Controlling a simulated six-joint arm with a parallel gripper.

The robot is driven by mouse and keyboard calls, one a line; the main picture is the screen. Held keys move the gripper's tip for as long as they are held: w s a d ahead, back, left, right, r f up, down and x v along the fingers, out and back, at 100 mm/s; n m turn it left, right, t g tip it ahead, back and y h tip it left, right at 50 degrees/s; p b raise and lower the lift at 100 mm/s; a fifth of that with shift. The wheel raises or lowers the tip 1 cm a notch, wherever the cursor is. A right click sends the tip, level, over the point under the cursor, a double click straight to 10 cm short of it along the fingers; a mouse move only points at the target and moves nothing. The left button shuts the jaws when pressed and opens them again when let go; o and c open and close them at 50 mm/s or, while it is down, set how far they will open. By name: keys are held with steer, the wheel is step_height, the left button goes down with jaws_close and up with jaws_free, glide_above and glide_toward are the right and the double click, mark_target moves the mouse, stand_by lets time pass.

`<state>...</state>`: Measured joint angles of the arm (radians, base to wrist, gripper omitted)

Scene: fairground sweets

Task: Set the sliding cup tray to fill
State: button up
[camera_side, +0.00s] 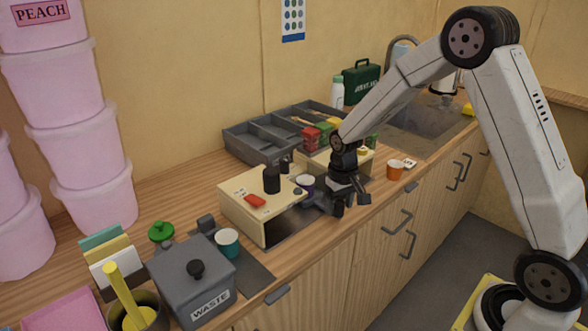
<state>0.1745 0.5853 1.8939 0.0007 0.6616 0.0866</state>
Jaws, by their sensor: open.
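A cream box-shaped station (243,212) stands on the counter, with a black cylinder (271,180), a red piece and small labels too small to read on top. A dark flat strip (262,279), which looks like the cup tray's track or base, shows left of the station and at its open front. A teal cup (227,242) stands at the strip's left part. A purple cup (305,183) is at the station's right, partly hidden. My gripper (352,201) is open, pointing down just right of the station, near a dark knob-like part (307,200). Contact cannot be told.
A grey WASTE bin (192,278) and a green-knobbed piece (161,231) stand at left. A grey divided tray (262,140) lies behind. Red and green boxes (312,138) sit behind my gripper. An orange cup (395,169) stands at right, before the sink (425,125).

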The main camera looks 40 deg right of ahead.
steer(key=shift+f, duration=0.2)
jaws_close()
stand_by(1.4)
